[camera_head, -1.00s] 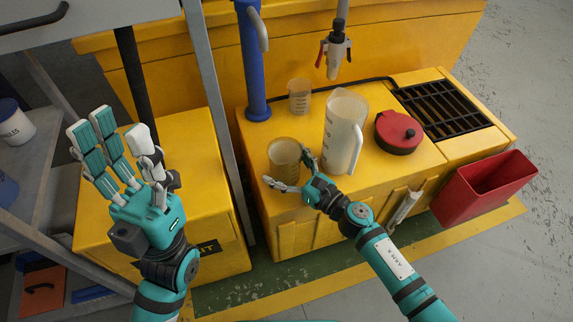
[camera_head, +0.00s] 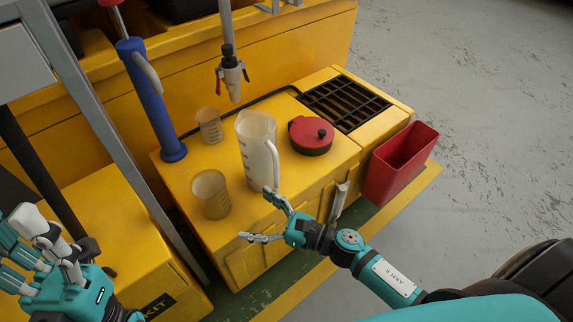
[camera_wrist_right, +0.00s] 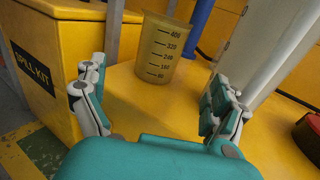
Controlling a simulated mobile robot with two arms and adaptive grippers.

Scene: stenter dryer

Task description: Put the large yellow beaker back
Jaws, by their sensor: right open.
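The large yellow beaker (camera_head: 210,195) is translucent with dark graduation marks. It stands upright near the front left corner of the yellow worktop (camera_head: 205,247). My right gripper (camera_head: 256,214) is open and empty, to the right of the beaker and apart from it. In the right wrist view the beaker (camera_wrist_right: 164,50) stands beyond the spread fingers of the right gripper (camera_wrist_right: 152,76). My left gripper (camera_head: 48,258) is at the lower left, partly cut off by the frame edge, with its fingers spread and nothing visible in it.
A smaller beaker (camera_head: 209,126) and a tall clear jug (camera_head: 256,150) stand behind on the worktop. A red-lidded container (camera_head: 311,136) is right of the jug, near a black grate (camera_head: 345,103). A red bin (camera_head: 400,165) hangs at the right end. A blue post (camera_head: 150,100) rises behind.

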